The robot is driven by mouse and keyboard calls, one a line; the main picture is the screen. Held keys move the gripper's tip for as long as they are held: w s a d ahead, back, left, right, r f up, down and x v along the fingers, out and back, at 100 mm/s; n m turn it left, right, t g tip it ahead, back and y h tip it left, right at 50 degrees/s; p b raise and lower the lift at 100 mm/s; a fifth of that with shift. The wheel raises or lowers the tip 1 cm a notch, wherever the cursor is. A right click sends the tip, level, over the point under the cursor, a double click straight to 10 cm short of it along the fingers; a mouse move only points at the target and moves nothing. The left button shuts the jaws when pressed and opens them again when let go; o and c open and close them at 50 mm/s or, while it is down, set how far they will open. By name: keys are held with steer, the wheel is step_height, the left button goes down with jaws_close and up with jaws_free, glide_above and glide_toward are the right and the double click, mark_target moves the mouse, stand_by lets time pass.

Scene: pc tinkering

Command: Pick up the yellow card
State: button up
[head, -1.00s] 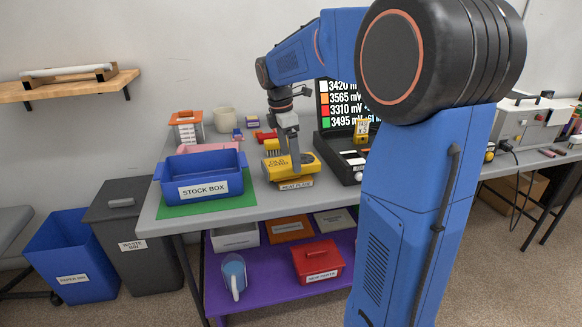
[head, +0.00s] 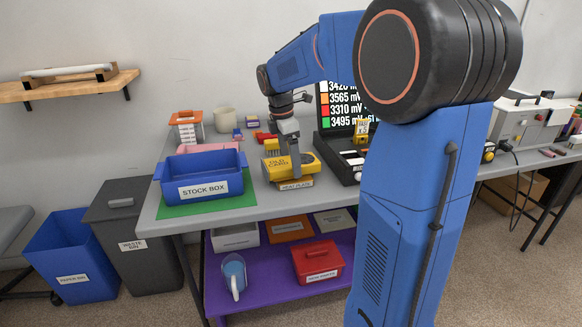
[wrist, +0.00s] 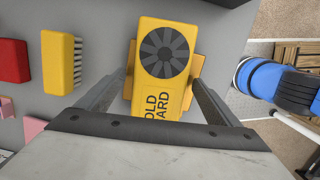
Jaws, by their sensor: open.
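The yellow card (head: 277,169), labelled "OLD CARD", lies on the heat plate (head: 297,184) near the front edge of the grey table. In the wrist view the card (wrist: 163,62) shows a round dark fan and black lettering, with orange-yellow parts jutting out on both sides. My gripper (head: 294,172) points down over the card. In the wrist view my gripper (wrist: 160,80) is open, one finger on each side of the card's body. I cannot tell whether the fingers touch it. The lower end of the card is hidden under the gripper body.
The blue stock box (head: 203,189) stands left of the card on a green mat. A yellow brush (wrist: 58,62) and a red object (wrist: 14,61) lie to the left in the wrist view. A dark case with a screen (head: 335,155) stands close on the right.

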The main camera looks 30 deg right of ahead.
steer(key=c, duration=1.5)
steer(key=shift+o, duration=0.2)
steer(key=shift+r, duration=0.1)
